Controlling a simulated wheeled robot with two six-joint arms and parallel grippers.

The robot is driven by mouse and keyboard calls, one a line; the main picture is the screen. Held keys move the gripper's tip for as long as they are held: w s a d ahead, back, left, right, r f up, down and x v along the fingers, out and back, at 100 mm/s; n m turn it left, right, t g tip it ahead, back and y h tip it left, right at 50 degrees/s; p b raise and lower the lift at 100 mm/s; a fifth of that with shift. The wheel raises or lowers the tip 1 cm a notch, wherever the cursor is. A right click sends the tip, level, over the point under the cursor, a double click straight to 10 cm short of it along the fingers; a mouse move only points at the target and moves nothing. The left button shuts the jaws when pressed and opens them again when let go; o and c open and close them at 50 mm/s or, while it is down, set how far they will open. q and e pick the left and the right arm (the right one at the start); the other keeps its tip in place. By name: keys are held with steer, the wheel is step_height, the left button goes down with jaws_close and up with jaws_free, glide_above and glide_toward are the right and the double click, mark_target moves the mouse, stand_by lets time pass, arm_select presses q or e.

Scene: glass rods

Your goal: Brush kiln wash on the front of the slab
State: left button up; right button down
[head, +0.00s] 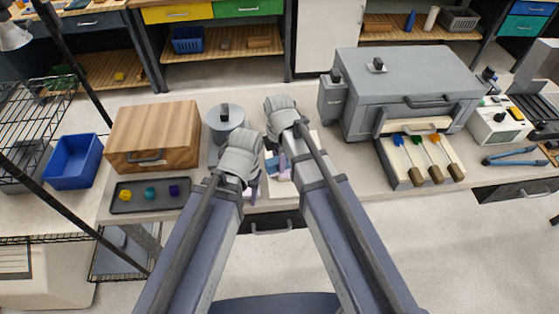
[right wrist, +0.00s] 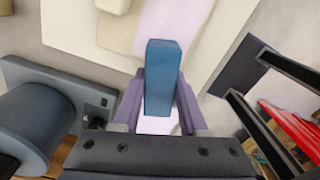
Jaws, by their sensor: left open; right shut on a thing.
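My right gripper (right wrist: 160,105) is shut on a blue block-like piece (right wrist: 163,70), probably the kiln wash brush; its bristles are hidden. A flat pale lilac surface (right wrist: 180,28), likely the slab, shows beyond it in the right wrist view on a cream-white sheet (right wrist: 80,25). I cannot tell whether the brush touches the slab. In the head view my right gripper (head: 279,167) is over the middle of the bench, and the arms largely hide the slab. My left gripper (head: 250,191) is open near the bench's front edge, left of and below the right one.
A grey kiln-like box (head: 415,85) stands at the right, with a tray of colour-tipped rods (head: 402,172) before it. A grey pot (head: 225,120), a wooden box (head: 153,132) and a dark tray with knobs (head: 125,203) stand left. A blue bin (head: 73,162) is farther left.

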arm_select(q)
steer(key=shift+r+p, duration=2.35)
steer(key=shift+r, duration=0.35)
arm_select(e)
steer(key=shift+r, duration=2.7)
step_height(320, 180, up, 3)
steer(key=p, duration=0.3)
arm_select(q)
step_height(320, 180, up, 3)
steer(key=shift+f, duration=0.1)
arm_select(e)
steer(key=shift+d, duration=0.1)
